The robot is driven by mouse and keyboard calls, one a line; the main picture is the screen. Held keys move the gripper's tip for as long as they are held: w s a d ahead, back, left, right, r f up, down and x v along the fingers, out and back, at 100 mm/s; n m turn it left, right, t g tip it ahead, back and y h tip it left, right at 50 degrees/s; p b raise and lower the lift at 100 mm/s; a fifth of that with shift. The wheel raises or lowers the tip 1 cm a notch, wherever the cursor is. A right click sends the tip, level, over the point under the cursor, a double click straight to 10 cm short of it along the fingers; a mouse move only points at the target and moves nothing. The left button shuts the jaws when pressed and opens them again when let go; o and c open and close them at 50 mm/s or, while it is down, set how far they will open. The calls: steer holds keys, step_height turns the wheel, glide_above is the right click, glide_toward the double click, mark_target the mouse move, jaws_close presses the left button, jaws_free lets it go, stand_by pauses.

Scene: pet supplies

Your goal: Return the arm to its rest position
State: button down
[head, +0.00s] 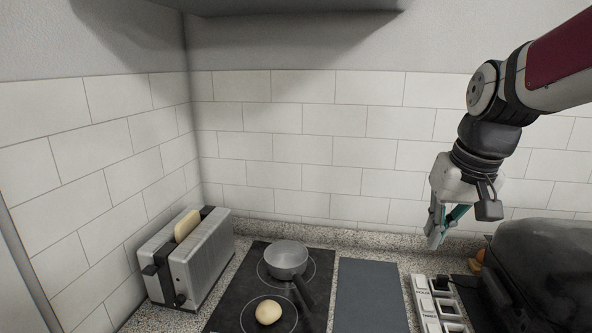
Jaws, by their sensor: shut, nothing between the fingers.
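My gripper (437,240) hangs from my arm at the right of the head view, fingers pointing down. It is shut and empty. It is in the air, in front of the tiled back wall and above the counter, and touches nothing that I can see. The arm comes in from the upper right edge.
A silver toaster (201,262) with a bread slice (186,226) stands at left. A grey pan (287,260) and a round bun (268,312) are on the black hob (240,292). Right are a dark board (369,295), a white compartment tray (423,298) and a large dark appliance (545,265).

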steer(key=s+a+n+t, duration=0.1)
steer(key=s+a, duration=0.3)
steer(key=s, duration=1.3)
steer(key=shift+s+a+f+t+h, duration=0.2)
steer(key=shift+s+f+t+h, duration=0.2)
steer(key=shift+t, duration=0.2)
